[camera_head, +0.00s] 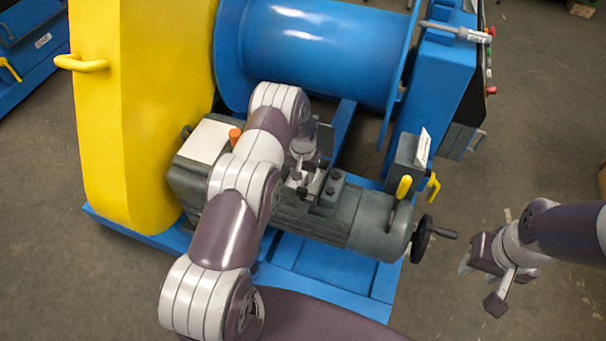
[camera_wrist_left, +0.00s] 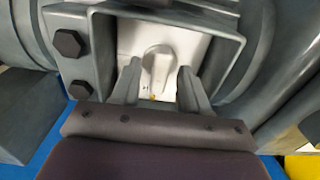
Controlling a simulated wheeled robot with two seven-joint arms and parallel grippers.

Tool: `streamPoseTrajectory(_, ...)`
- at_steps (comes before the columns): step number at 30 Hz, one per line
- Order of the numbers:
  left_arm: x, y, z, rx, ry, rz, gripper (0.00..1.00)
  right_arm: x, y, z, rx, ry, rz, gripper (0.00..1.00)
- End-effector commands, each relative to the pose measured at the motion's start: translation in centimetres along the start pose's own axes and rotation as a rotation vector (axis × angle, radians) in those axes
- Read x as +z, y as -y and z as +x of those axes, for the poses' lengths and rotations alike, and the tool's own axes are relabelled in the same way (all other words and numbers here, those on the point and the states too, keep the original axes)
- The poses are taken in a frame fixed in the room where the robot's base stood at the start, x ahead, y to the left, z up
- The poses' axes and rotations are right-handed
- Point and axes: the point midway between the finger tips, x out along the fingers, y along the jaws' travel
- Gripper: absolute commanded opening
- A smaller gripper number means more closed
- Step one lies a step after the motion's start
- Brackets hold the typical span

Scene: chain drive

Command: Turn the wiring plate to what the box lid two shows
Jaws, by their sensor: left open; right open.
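The wiring plate (camera_wrist_left: 155,72) shows in the left wrist view as a pale plate with a raised bar, inside an open grey box on the motor (camera_head: 345,215). My left gripper (camera_wrist_left: 158,90) is open, its two fingers pointing into the box on either side of the bar's lower end. I cannot tell whether they touch it. In the head view this gripper (camera_head: 308,180) is over the motor, and my arm hides part of the box. My right gripper (camera_head: 468,265) is open and empty, over the floor to the right. No marking that identifies lid two is readable.
A white-topped grey housing (camera_head: 205,140) stands left of my arm. A grey box with a tilted white plate (camera_head: 423,148) and yellow levers (camera_head: 404,187) is near the motor's right end. A handwheel (camera_head: 422,238) sticks out there. A blue drum (camera_head: 315,50) is behind.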

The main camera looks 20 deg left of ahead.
Motion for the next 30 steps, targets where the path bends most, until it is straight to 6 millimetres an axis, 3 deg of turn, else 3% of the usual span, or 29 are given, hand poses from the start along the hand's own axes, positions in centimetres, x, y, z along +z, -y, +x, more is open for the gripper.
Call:
streamPoseTrajectory(7,0.0,0.0,0.1,0.0,-0.001,0.0,0.45,0.0,0.0,0.0,0.0,0.0,0.0,0.43)
streamPoseTrajectory(11,0.0,0.0,0.1,0.0,0.0,0.0,0.02,0.0,0.0,0.0,0.0,0.0,0.0,0.43)
streamPoseTrajectory(12,0.0,0.0,0.1,0.0,0.0,0.0,0.0,0.0,0.0,0.0,0.0,0.0,0.0,0.43)
streamPoseTrajectory(22,0.0,0.0,0.1,0.0,0.001,0.032,0.0,0.0,0.0,0.2,0.0,0.0,0.0,0.43)
streamPoseTrajectory(30,0.0,0.0,0.2,0.001,0.001,0.191,0.0,0.1,0.0,1.2,0.0,0.0,0.0,0.43)
